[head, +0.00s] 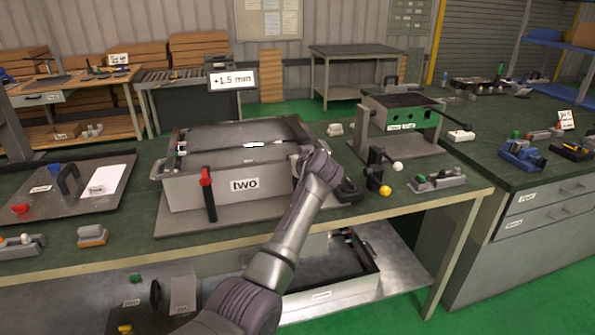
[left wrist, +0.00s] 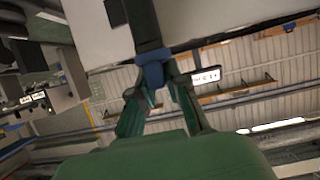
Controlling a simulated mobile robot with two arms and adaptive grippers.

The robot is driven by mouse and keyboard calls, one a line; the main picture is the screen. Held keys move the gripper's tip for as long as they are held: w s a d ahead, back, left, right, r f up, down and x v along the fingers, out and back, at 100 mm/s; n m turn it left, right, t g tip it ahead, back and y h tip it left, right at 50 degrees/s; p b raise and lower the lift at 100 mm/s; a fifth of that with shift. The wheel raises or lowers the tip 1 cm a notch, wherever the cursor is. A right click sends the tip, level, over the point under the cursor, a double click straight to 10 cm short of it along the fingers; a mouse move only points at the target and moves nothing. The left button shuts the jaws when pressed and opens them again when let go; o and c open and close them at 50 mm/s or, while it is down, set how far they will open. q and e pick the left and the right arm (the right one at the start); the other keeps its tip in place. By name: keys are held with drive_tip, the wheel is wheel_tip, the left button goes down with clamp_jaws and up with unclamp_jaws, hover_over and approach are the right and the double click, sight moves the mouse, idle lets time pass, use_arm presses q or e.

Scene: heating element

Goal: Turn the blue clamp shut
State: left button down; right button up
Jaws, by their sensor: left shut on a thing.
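A grey metal box labelled "two" (head: 190,188) stands on the green-topped bench. A red-ended black clamp (head: 207,195) stands upright against its front wall. My left arm reaches up to the box's right end and hides part of it; its fingers cannot be made out there. In the left wrist view my left gripper (left wrist: 156,88) is shut on the blue end of a clamp (left wrist: 153,74). The clamp's dark bar (left wrist: 144,25) runs upward from the fingers along a pale wall. In the head view the blue clamp is hidden behind my arm. My right gripper is not in view.
Right of the box are a black lever with a yellow knob (head: 384,189), a small grey fixture (head: 438,180) and a green-and-grey stand (head: 405,120). A dark tray (head: 85,205) with a black handle lies on the left. A "+1.5 mm" sign (head: 233,80) shows behind.

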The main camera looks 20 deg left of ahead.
use_arm(q)
drive_tip(key=shift+r, duration=0.1)
idle(0.4)
drive_tip(key=c, duration=1.2)
unclamp_jaws()
drive_tip(key=shift+o, duration=0.2)
drive_tip(key=v, duration=1.2)
drive_tip(key=shift+w+d, duration=0.1)
